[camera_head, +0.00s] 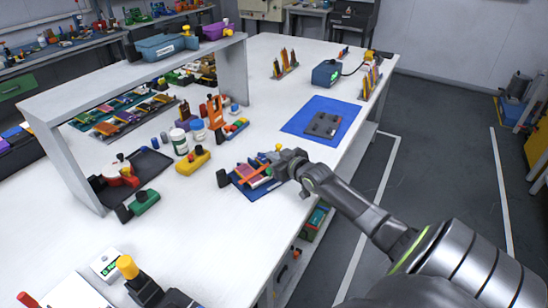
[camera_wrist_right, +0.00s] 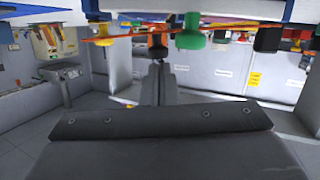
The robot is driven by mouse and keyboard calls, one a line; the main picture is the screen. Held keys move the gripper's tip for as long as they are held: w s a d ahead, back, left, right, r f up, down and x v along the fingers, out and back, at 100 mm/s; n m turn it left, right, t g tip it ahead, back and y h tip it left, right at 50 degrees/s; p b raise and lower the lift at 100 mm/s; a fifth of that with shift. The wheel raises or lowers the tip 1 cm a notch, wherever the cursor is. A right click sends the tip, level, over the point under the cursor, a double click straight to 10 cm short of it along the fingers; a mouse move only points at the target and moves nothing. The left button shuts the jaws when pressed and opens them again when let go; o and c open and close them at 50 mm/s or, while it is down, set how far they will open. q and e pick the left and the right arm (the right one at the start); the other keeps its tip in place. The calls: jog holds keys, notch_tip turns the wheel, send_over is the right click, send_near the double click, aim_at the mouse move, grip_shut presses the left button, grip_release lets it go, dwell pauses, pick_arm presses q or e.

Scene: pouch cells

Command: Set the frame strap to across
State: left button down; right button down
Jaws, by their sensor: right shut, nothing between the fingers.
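The frame (camera_head: 240,190) is a dark blue plate on the white table, in the middle of the head view, with a pinkish flat piece on it. The frame strap (camera_head: 250,176), an orange bar, lies slanted over it. My right gripper (camera_head: 273,164) is shut and empty at the frame's right side, close to the strap's end and hiding that part of it. I cannot tell whether they touch. In the right wrist view an orange strip (camera_wrist_right: 230,27) and a green knob (camera_wrist_right: 190,35) show at the top. My left gripper is not in view.
A blue mat (camera_head: 295,122) with a dark grey plate (camera_head: 322,124) lies behind to the right. A yellow block (camera_head: 193,161), white jars and a black tray (camera_head: 150,164) stand to the left. A white shelf (camera_head: 150,77) rises at the left. The front tabletop is partly clear.

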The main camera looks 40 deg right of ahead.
jog(key=shift+d+f+b, duration=0.2)
jog(key=shift+f+b, duration=0.3)
jog(key=shift+b, duration=0.05)
jog(key=shift+d+f+b, duration=0.2)
jog(key=shift+f+b, duration=0.3)
jog(key=shift+r, duration=0.1)
jog(key=shift+r+p, duration=0.45)
jog(key=shift+p, duration=0.1)
notch_tip(320, 180, up, 3)
jog(key=p, duration=0.3)
jog(key=shift+r, duration=0.2)
jog(key=p+v, duration=0.2)
jog(key=v, duration=0.8)
jog(key=shift+d, duration=0.15)
jog(key=shift+s+f, duration=0.1)
jog(key=shift+f, duration=0.1)
